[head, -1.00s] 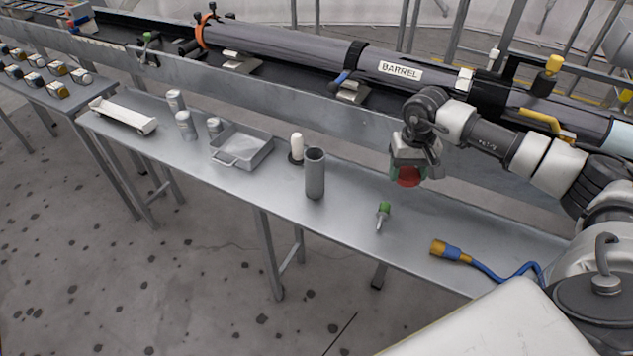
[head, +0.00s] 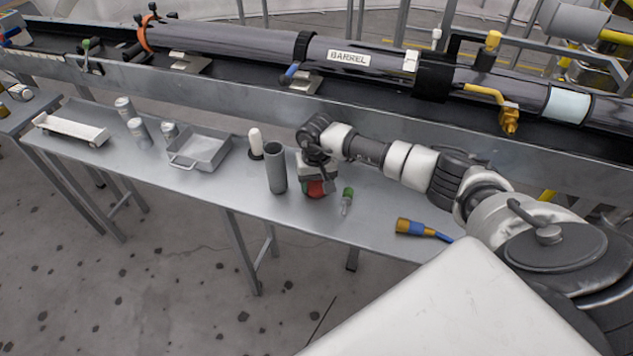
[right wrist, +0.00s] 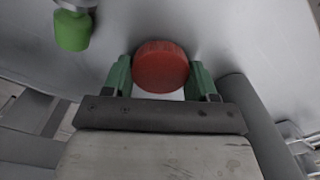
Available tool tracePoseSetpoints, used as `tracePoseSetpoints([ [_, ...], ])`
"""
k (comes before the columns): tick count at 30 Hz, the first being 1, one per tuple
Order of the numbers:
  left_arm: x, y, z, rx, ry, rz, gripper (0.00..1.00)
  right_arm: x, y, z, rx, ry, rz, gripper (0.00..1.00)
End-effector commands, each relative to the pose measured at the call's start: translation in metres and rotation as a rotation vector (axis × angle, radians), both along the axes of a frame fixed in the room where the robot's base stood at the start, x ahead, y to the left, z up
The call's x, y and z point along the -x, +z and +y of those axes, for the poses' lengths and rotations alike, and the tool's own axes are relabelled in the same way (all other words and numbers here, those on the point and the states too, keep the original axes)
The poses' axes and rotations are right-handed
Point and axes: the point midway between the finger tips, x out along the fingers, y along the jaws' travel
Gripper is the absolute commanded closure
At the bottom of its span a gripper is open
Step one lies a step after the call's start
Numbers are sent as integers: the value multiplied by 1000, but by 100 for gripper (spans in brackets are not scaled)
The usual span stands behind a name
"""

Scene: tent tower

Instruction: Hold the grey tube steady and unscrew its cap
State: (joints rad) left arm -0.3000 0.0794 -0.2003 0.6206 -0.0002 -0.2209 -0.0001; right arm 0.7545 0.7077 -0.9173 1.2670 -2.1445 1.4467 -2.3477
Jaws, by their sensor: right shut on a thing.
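The grey tube (head: 276,170) stands upright on the metal bench, and its top looks open and dark. It also shows at the right of the right wrist view (right wrist: 255,120). My right gripper (head: 314,177) is just right of the tube, low over the bench. Its green fingers (right wrist: 160,84) are shut on a round red cap (right wrist: 161,66), which also shows in the head view (head: 316,189). I cannot tell whether the cap touches the bench. My left gripper is not in view.
A white rounded piece (head: 255,143), a grey tray (head: 203,150) and several cans are left. The labelled barrel (head: 348,58) runs behind the bench.

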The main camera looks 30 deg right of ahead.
Motion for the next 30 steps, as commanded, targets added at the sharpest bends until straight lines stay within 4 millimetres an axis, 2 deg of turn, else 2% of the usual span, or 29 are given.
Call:
tracePoseSetpoints([
  [12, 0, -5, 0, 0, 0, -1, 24, 0, -8, 0, 0, 1, -2, 71],
  [13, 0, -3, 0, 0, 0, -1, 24, 0, -6, 0, 0, 1, -2, 38],
  [17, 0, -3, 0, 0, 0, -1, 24, 0, -6, 0, -1, 1, -1, 18],
  [26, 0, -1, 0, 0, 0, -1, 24, 0, -4, 0, -1, 1, 0, 17],
  [30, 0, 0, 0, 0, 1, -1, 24, -1, 9, -1, 1, 2, -5, 17],
])
